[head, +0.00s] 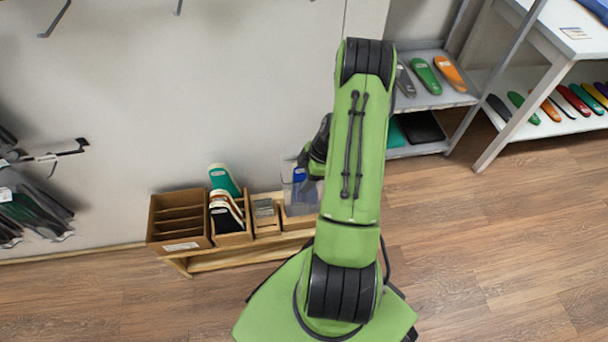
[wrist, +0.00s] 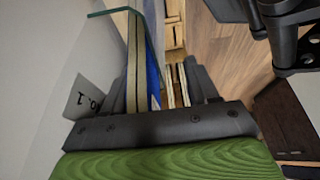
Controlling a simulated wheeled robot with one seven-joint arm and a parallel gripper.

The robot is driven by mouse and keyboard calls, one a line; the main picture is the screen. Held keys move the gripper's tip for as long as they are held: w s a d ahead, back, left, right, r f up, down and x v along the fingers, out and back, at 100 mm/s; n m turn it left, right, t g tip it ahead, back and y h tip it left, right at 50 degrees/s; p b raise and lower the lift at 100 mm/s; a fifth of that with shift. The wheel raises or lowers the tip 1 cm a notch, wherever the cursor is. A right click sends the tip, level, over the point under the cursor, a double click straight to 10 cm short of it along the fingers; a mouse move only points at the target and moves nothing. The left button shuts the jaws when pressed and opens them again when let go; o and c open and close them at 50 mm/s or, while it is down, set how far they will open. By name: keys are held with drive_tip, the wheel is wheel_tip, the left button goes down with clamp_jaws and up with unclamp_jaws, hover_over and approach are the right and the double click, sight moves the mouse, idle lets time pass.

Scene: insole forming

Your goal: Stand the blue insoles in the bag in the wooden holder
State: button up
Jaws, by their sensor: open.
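The blue insoles (head: 299,186) stand in a clear bag in a wooden holder (head: 297,221) on a low bench by the wall. In the wrist view, a blue face (wrist: 152,75) and pale edges run between the dark fingers of my gripper (wrist: 162,82). The fingers are open around them, with a gap on the right side. In the head view my gripper (head: 312,170) is beside the bag's upper right, and my arm hides much of it. Whether the bag rests fully on the holder's floor is hidden.
On the bench (head: 225,262) stand a brown divided box (head: 180,218), a holder with green, white and black insoles (head: 226,205), and a small wooden holder (head: 266,216). Grey shelves (head: 430,95) and a white table stand right. Dark hanging items are at left. The right floor is clear.

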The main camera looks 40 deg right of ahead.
drive_tip(key=p+v, duration=0.5)
drive_tip(key=v, duration=1)
drive_tip(key=shift+d+r, duration=0.2)
drive_tip(key=shift+r, duration=0.15)
drive_tip(key=shift+s, duration=0.1)
